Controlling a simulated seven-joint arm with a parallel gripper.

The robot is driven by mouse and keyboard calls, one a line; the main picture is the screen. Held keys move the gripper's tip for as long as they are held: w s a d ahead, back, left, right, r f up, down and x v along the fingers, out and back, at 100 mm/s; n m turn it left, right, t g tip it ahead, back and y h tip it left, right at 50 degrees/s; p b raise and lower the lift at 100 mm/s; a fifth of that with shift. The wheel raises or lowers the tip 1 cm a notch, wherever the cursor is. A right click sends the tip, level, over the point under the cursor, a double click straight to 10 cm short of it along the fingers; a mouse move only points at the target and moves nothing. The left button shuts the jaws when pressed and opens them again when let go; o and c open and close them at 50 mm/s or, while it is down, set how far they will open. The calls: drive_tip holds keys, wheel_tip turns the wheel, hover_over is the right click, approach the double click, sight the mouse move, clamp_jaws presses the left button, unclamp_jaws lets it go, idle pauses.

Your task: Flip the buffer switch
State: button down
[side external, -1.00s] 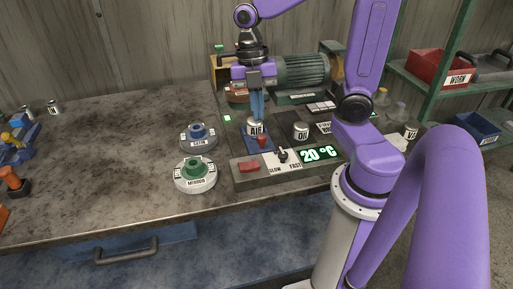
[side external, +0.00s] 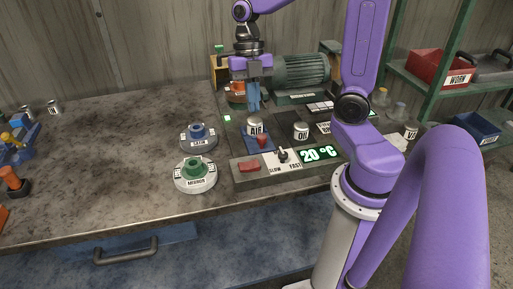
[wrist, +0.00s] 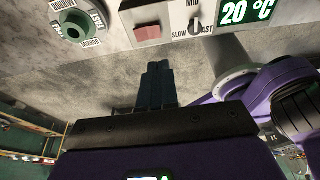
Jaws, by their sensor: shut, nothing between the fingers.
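The control panel (side external: 238,180) is a grey box along the front edge of the bench. It carries a red rocker or button (side external: 248,165), a small dark lever (side external: 282,155) with SLOW and FAST labels, and a green 20 °C display (side external: 320,153). In the wrist view the red piece (wrist: 148,32) and the lever (wrist: 197,22) are at the top, with MID marked above the lever. My gripper (side external: 254,108) is shut and empty, pointing down above and behind the AIR can (side external: 255,127), apart from the panel. Its closed fingers (wrist: 158,68) show in the wrist view.
The SATIN wheel (side external: 198,135) and the MIRROR wheel (side external: 195,173) lie left of the panel. An OIL can (side external: 301,131) and a red knob on a blue base (side external: 262,141) stand behind it. A green motor (side external: 300,72) is at the back. The bench's left middle is clear.

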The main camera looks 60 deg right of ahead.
approach(257, 160)
drive_tip(key=x, duration=0.5)
drive_tip(key=shift+s, duration=0.2)
drive_tip(key=shift+f, duration=0.7)
drive_tip(key=shift+f, duration=0.1)
drive_tip(key=shift+s+f, duration=0.1)
drive_tip(key=shift+f, duration=0.2)
drive_tip(key=shift+r, duration=0.3)
drive_tip(key=shift+r, duration=0.6)
